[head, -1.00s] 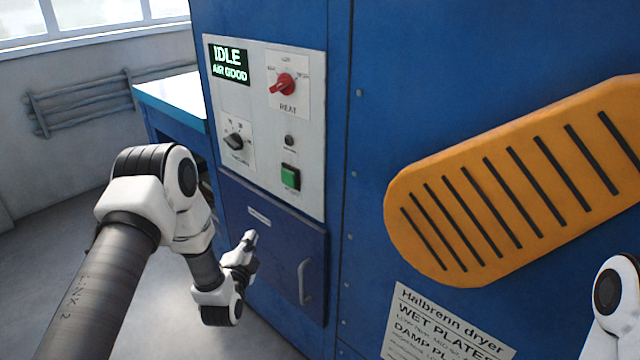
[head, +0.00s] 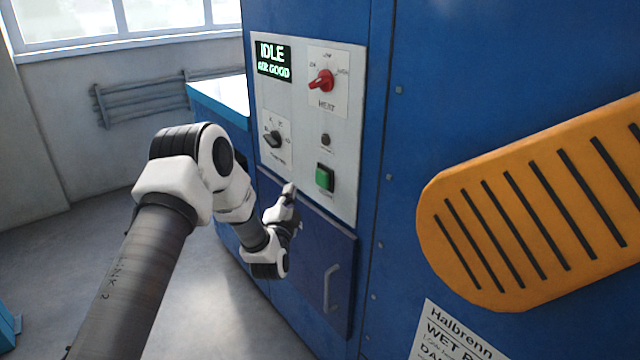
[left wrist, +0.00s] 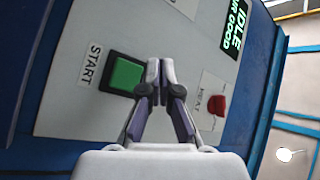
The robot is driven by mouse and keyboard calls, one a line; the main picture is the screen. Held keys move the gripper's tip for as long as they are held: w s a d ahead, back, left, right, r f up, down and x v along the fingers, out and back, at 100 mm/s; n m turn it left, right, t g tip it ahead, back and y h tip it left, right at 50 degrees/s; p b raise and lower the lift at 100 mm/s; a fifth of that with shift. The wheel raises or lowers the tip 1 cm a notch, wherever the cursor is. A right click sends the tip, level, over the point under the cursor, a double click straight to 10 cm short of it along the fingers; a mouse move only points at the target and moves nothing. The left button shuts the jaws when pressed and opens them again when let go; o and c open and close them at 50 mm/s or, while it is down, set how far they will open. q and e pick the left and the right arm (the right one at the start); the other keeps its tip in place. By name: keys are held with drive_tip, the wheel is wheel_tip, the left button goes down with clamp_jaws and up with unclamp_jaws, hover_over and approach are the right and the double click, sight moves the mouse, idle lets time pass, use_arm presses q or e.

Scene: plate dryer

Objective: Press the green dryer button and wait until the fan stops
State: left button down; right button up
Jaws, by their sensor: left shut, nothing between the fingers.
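The green dryer button (head: 324,178) sits low on the grey control panel (head: 345,130) of the blue dryer. In the left wrist view the green button (left wrist: 126,74) is beside a START label, just left of my fingertips. My left gripper (head: 290,188) is shut and empty, left of the button and a little lower in the head view. It appears apart from the button. My right gripper is not in view.
A red heat knob (head: 321,81) and a black knob (head: 272,139) are on the same panel. A door handle (head: 331,288) sticks out below it. An orange slotted cover (head: 530,210) stands to the right.

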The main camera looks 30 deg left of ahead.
sight(316, 175)
use_arm(q)
drive_tip(key=w+d+b, duration=0.2)
drive_tip(key=w, duration=0.4)
drive_tip(key=shift+d, duration=0.3)
drive_tip(key=shift+s, duration=0.1)
idle(0.9)
drive_tip(key=shift+w+d, duration=0.15)
drive_tip(key=shift+w, duration=0.25)
drive_tip(key=shift+w+d+b, duration=0.2)
drive_tip(key=shift+w+b, duration=0.25)
idle(0.6)
drive_tip(key=shift+s, duration=0.1)
drive_tip(key=shift+s+a+p, duration=0.35)
drive_tip(key=shift+s, duration=0.4)
